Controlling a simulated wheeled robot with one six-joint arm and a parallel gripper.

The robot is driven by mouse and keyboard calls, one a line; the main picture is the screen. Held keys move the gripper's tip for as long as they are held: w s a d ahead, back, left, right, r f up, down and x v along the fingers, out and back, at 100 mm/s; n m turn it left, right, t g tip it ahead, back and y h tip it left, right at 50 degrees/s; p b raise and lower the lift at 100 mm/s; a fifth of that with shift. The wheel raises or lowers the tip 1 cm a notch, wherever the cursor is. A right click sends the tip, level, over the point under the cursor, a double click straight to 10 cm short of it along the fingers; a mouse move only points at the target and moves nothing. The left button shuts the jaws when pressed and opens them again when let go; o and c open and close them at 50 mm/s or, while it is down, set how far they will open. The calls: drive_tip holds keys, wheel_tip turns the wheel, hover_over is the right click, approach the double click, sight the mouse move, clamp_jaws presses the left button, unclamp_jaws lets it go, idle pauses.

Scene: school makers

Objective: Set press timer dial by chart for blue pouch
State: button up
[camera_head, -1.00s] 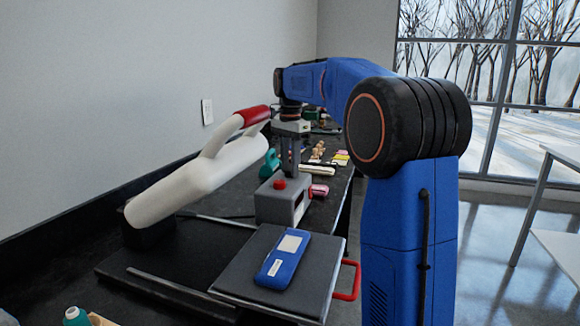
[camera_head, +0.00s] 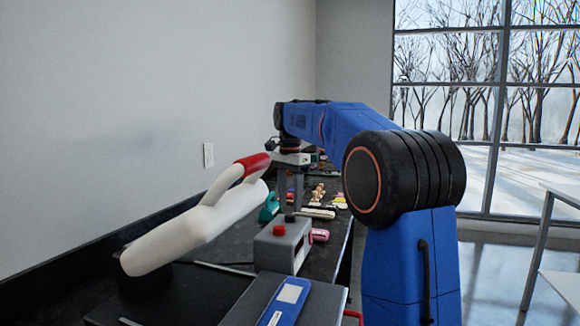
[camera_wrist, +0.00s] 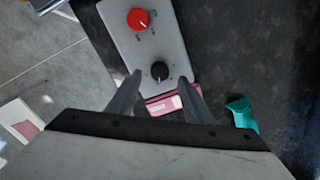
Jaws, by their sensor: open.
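The grey timer box (camera_head: 283,246) stands on the bench with a red knob (camera_head: 279,231) and a black knob (camera_head: 290,218) on top. In the wrist view the red knob (camera_wrist: 138,19) has small marks around it, and the black knob (camera_wrist: 159,72) has marks too. My gripper (camera_wrist: 161,82) is open and points down over the box, with its fingertips on either side of the black knob in that view. Contact cannot be told. The blue pouch (camera_head: 287,303) lies on the dark press plate, with a pale label. No chart is readable.
The white press arm (camera_head: 195,235) with a red grip stands left of the box. Beyond the box are a pink item (camera_head: 319,235), a teal item (camera_head: 270,206) and several small things. A wall outlet (camera_head: 208,155) is on the left.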

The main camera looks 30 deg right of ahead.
sight(291, 215)
wheel_tip(291, 215, up, 14)
idle(0.4)
drive_tip(key=shift+f, duration=0.1)
drive_tip(key=shift+d, duration=0.1)
